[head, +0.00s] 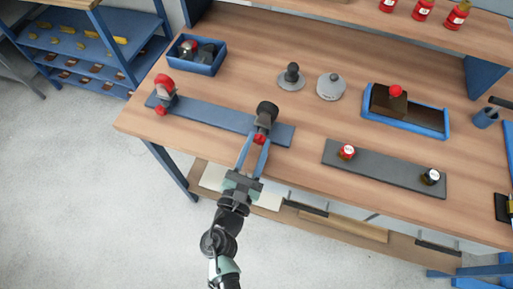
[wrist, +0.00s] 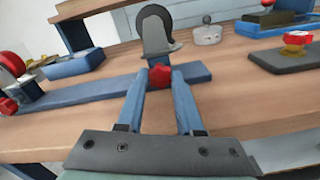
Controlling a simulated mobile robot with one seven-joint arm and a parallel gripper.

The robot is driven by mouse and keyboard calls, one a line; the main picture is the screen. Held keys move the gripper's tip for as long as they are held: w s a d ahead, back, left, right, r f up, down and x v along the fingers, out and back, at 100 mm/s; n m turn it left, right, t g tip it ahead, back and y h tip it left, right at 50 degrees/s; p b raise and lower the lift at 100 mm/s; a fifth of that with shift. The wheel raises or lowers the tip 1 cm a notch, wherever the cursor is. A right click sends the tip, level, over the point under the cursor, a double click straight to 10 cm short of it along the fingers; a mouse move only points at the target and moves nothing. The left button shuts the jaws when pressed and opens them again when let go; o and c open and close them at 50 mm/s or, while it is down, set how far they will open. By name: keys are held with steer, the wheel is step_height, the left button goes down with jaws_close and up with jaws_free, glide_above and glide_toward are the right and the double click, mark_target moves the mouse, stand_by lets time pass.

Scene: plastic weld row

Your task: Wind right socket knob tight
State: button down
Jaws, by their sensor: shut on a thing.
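A long blue-grey board (head: 212,119) lies along the front of the workbench with a socket fixture at each end. The right socket (head: 267,110) is dark with a grey body, and a red knob (head: 259,138) sits low on its front. My gripper (head: 258,142) is shut on this red knob; in the wrist view the knob (wrist: 160,74) shows between the two blue fingertips. The left socket (head: 164,86) holds a red round part and has its own red knob (head: 160,110); it also shows in the wrist view (wrist: 14,75). How tight the right knob is cannot be seen.
A blue bin (head: 196,57) with dark parts stands behind the board. A grey plate (head: 385,169) with a red-topped and a black-topped piece lies to the right. Two round grey pieces and a blue tray (head: 404,119) stand farther back. Open bench lies between.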

steer(key=shift+m+b, duration=0.85)
steer(key=shift+m, duration=0.75)
steer(key=c, duration=0.5)
jaws_free()
steer(key=shift+c, duration=0.2)
